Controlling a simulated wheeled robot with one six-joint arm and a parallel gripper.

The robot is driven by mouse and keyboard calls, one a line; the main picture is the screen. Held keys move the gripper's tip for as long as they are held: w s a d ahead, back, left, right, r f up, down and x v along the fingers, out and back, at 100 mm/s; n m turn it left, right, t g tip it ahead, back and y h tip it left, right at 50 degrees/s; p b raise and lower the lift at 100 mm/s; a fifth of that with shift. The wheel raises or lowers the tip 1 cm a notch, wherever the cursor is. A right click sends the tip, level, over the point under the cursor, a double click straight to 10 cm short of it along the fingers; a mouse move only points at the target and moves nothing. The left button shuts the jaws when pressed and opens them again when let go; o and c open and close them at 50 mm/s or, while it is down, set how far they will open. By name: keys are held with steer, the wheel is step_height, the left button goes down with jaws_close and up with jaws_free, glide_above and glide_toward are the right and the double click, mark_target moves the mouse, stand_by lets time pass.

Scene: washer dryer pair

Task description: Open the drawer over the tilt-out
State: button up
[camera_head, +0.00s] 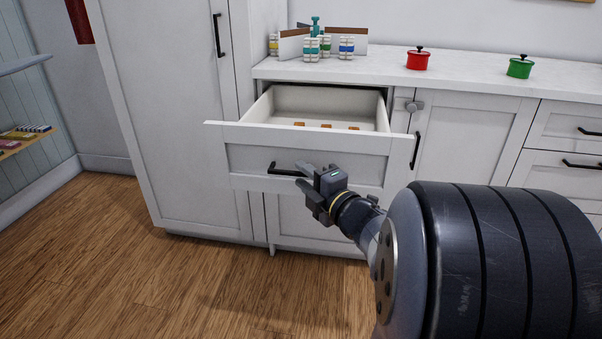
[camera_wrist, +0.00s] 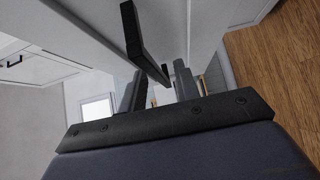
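The wide drawer (camera_head: 260,134) under the left end of the counter stands pulled out, showing its pale inside and a few small orange items. Its black bar handle (camera_head: 283,169) is on the front; it also shows in the wrist view (camera_wrist: 139,38). My gripper (camera_head: 287,174) is at the handle, its two fingers apart. In the wrist view the lower end of the handle lies near the gap between the fingertips (camera_wrist: 158,78); I cannot tell whether they touch it. The panel under the drawer (camera_head: 300,226), perhaps the tilt-out, is partly hidden by the drawer and my arm.
A tall cabinet (camera_head: 175,100) stands at left. A cabinet door (camera_head: 470,135) with a black handle and more drawers (camera_head: 568,125) are at right. Red (camera_head: 418,60) and green (camera_head: 519,68) pots and several jars stand on the counter (camera_head: 390,72). The wooden floor at left is clear.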

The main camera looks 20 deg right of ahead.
steer(key=s+d+p, duration=0.1)
steer(key=s+p, duration=0.1)
steer(key=s, duration=0.7)
steer(key=shift+d, duration=0.35)
steer(key=shift+w, duration=0.15)
steer(key=w+b, duration=0.1)
steer(key=w, duration=0.2)
steer(key=w+a, duration=0.1)
steer(key=w, duration=0.2)
steer(key=w+a+b, duration=0.1)
steer(key=w, duration=0.3)
steer(key=shift+b, duration=0.35)
steer(key=shift+w, duration=0.3)
